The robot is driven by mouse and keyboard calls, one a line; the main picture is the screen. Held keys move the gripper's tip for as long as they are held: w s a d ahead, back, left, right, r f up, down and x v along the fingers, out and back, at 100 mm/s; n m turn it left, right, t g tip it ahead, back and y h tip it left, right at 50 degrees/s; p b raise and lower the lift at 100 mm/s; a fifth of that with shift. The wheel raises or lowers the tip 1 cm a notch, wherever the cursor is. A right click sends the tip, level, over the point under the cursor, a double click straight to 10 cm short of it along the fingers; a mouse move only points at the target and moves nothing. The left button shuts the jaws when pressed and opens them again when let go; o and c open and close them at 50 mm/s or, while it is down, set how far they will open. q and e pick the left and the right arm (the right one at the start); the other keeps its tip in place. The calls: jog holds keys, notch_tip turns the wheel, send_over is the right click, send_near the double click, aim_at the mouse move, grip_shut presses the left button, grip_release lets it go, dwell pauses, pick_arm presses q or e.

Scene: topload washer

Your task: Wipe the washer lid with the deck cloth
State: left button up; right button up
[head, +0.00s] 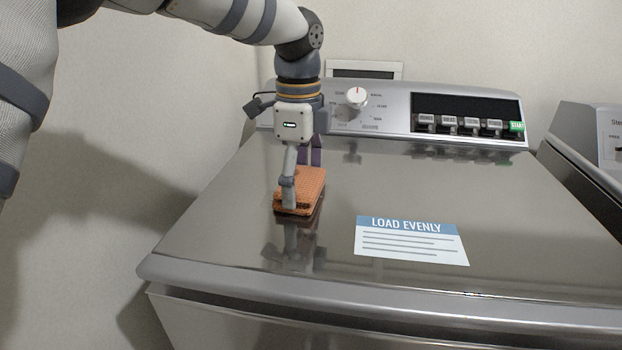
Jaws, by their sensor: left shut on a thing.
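The washer lid (420,194) is closed and shows as a broad, shiny metal surface. The deck cloth (313,186) is an orange, textured, folded pad at the left part of the lid. My left gripper (289,200) points down and is shut on the cloth, with one finger in front of it and the rest partly hidden behind. The cloth is at the lid surface, with its reflection just below; I cannot tell if it presses on it. My right gripper is not in view.
A "LOAD EVENLY" label (411,240) lies flat on the lid, right of the cloth. The control panel (400,112) with a knob (357,97) and several buttons rises at the back. Another appliance (590,160) stands at the right. The lid's middle and right are clear.

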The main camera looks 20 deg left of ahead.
pick_arm(q)
jog(key=shift+s+a, duration=0.25)
jog(key=shift+a, duration=0.7)
jog(key=shift+s+a, duration=0.25)
jog(key=shift+a, duration=0.75)
jog(key=shift+s+a, duration=0.25)
jog(key=shift+a, duration=0.7)
jog(key=shift+r, duration=3.05)
notch_tip(320, 180, up, 3)
jog(key=shift+f, duration=0.1)
send_over(268, 192)
jog(key=shift+f, duration=3.45)
